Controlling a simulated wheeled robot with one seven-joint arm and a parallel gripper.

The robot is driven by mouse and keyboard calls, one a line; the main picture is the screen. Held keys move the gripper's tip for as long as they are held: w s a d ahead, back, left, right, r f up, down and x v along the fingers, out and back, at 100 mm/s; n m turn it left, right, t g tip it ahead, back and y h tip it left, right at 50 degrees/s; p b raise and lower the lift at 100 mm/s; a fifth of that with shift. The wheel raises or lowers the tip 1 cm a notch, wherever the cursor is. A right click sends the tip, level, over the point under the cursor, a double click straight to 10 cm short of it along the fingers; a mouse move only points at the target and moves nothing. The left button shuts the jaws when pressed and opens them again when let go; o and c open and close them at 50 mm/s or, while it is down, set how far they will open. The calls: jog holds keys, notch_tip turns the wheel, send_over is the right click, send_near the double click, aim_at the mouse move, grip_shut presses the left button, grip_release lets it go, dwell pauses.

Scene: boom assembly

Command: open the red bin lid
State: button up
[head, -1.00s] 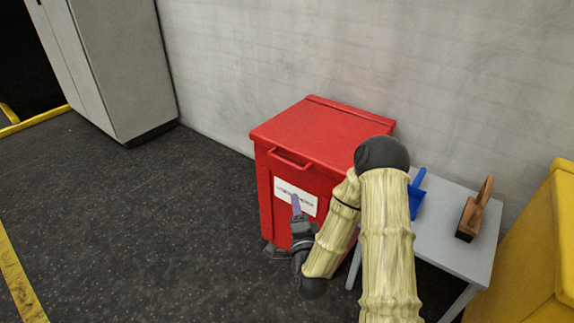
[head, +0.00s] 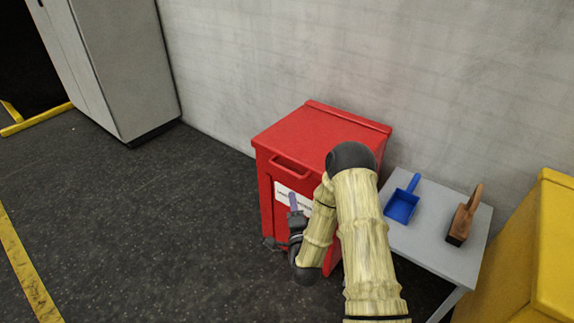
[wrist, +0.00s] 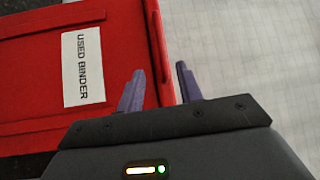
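The red bin (head: 266,200) stands against the wall with its lid (head: 320,138) shut. A red bar handle (head: 291,168) sits on the front edge of the lid. A white label (head: 282,192) on the bin's front reads "USED BINDER" in the wrist view (wrist: 84,68). My gripper (head: 293,199) is in front of the label, just below the handle. In the wrist view my gripper (wrist: 160,72) is open, its two purple fingers apart on either side of the red lid edge (wrist: 158,60). I see no clear contact. My arm hides the bin's right front.
A grey table (head: 432,247) stands right of the bin, holding a blue dustpan (head: 401,206) and a wooden brush (head: 463,217). A yellow bin (head: 540,255) is at the far right. A grey cabinet (head: 125,65) stands at the left. The dark floor left of the bin is clear.

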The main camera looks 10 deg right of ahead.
aim_at(287, 171)
jog(key=w+p, duration=0.1)
jog(key=w, duration=0.3)
jog(key=w+r+p, duration=0.1)
jog(key=w, duration=0.4)
jog(key=w+r, duration=0.1)
jog(key=w, duration=0.3)
jog(key=shift+w+p, duration=0.15)
jog(key=shift+p, duration=0.25)
grip_shut()
